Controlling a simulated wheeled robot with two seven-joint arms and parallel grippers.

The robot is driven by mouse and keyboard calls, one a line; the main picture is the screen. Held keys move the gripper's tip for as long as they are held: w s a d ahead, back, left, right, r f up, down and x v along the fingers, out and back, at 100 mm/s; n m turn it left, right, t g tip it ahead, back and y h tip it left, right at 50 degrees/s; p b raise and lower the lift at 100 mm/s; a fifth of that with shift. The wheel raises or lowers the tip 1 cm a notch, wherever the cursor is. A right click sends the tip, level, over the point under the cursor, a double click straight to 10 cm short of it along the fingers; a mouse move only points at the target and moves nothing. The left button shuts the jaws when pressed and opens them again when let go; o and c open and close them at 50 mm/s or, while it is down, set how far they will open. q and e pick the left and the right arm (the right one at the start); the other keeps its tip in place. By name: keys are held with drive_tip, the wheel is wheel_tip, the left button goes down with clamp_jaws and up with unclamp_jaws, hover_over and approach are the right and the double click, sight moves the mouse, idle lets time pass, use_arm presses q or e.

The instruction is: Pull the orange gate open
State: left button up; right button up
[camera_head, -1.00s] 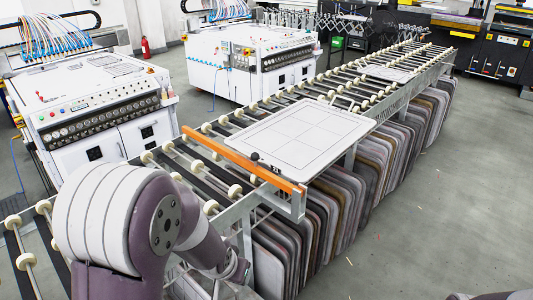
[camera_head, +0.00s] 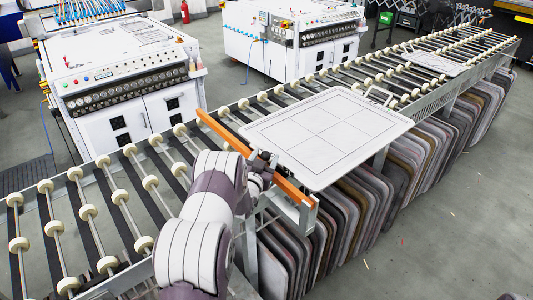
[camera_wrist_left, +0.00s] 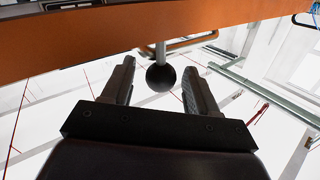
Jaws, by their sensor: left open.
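The orange gate (camera_head: 220,129) is a long bar lying across the roller conveyor, along the near-left edge of a large white board (camera_head: 325,135). My left arm covers its middle part. In the left wrist view the gate (camera_wrist_left: 100,42) spans the top, with a black ball knob (camera_wrist_left: 160,78) on a short metal stem. My left gripper (camera_head: 264,160) is at the gate. In the left wrist view its fingers (camera_wrist_left: 158,82) are open, one on each side of the knob, with a visible gap on both sides. My right gripper is out of view.
Bare rollers (camera_head: 85,212) fill the conveyor left of the gate. Many upright panels (camera_head: 400,180) are stacked under it. White machines (camera_head: 110,75) stand behind. Grey floor (camera_head: 450,230) is open at right. A smaller board (camera_head: 435,62) lies farther along the conveyor.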

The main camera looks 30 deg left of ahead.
use_arm(q)
drive_tip(key=shift+w+a+r, duration=0.1)
drive_tip(key=shift+w, duration=0.3)
drive_tip(key=shift+w+r, duration=0.1)
drive_tip(key=shift+w, duration=0.05)
drive_tip(key=shift+a, duration=0.1)
